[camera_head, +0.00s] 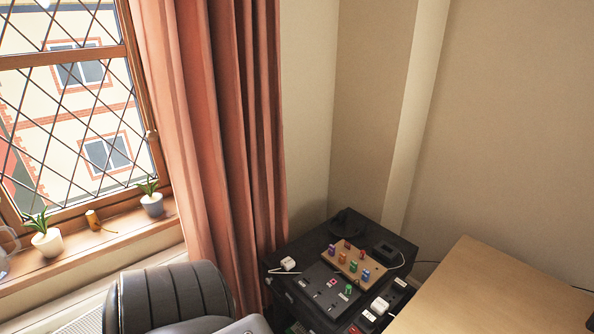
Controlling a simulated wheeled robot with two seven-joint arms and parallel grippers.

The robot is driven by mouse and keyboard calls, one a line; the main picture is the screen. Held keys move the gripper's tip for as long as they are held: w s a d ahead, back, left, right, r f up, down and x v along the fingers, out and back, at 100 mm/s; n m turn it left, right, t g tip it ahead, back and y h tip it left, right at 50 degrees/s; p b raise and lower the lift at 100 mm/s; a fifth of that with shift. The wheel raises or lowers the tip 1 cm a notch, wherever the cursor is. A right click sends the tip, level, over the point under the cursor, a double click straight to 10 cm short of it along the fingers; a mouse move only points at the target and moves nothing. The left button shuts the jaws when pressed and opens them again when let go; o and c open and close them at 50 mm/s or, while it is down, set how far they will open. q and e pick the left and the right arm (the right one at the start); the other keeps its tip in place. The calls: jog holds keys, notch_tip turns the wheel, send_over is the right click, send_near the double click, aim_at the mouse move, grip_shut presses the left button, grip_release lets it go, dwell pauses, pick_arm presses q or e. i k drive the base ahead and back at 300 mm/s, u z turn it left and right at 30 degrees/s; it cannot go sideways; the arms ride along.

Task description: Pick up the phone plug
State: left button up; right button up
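A small black cabinet (290,287) stands in the corner beside the curtain, with small items on top. A white plug-like piece (289,263) lies near its left edge, with a short pale lead or prong beside it. A second white block (379,306) sits near the right front, among dark sockets. I cannot tell which of the two is the phone plug. A dark device (387,251) with a thin cable stands at the back right. Neither of my grippers shows in this view.
A wooden board with coloured pegs (353,262) sits mid-cabinet. A wooden desk (490,295) stands close on the right. A dark padded chair (175,297) is at the lower left. A curtain (215,120) hangs behind; potted plants (47,241) stand on the windowsill.

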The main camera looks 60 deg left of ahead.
aim_at(288, 262)
jog(key=u, duration=1.95)
